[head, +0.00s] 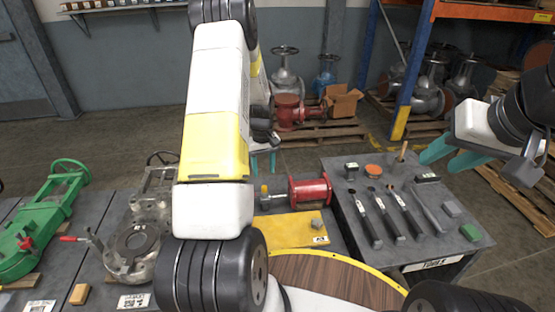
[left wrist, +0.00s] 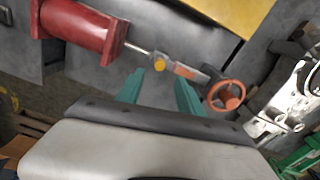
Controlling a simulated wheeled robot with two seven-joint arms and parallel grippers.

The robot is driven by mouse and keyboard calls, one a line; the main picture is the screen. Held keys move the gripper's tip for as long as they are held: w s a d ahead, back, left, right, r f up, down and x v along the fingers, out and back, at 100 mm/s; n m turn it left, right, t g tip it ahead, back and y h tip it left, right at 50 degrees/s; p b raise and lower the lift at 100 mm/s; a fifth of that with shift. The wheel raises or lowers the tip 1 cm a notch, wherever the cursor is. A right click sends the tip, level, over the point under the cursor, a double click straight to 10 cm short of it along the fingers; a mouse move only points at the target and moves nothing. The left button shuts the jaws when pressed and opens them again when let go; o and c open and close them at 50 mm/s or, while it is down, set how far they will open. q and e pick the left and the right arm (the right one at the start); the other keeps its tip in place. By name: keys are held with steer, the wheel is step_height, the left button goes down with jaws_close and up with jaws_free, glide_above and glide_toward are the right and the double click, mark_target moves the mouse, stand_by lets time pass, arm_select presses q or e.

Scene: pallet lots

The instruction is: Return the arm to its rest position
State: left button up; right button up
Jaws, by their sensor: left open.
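My left arm crosses the middle of the head view, raised and bent above the tables. Its gripper (head: 264,152) is partly hidden behind the arm, with teal fingers pointing down. In the left wrist view the gripper (left wrist: 160,84) is open, its two fingers apart and nothing held between them. A red cylinder (left wrist: 82,28) with a metal rod and a yellow knob lies beyond the fingertips. My right gripper (head: 452,155) is at the right of the head view, its teal fingers apart and empty, above the right edge of the tool table.
The dark tool table (head: 405,245) holds several black-handled tools. The red cylinder (head: 311,189) lies beside a yellow plate (head: 290,230). Grey castings (head: 138,240) and a green part (head: 42,225) stand left. An orange handwheel (left wrist: 226,95) shows in the wrist view. Pallets with valves are behind.

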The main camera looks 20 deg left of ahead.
stand_by(0.3)
arm_select(q)
steer(key=s+d+r+m+t, duration=0.1)
steer(key=s+d+r, duration=0.1)
steer(key=r, duration=0.5)
steer(key=s+d+r+m+t, duration=0.1)
steer(key=s+d+r, duration=0.2)
steer(key=r, duration=0.5)
steer(key=s+d+r+m+t, duration=0.1)
steer(key=s+d+r, duration=0.1)
steer(key=r, duration=0.5)
steer(key=s+d+r+m+t+h, duration=0.1)
steer(key=s+d+r+m, duration=0.1)
steer(key=s+r, duration=0.3)
steer(key=s+d+r+m+t+h, duration=0.1)
steer(key=s+d+r, duration=0.4)
steer(key=s, duration=0.8)
steer(key=shift+s+r+m+t, duration=0.4)
steer(key=shift+r+m+t, duration=0.1)
steer(key=shift+r+m, duration=0.35)
steer(key=shift+d, duration=0.1)
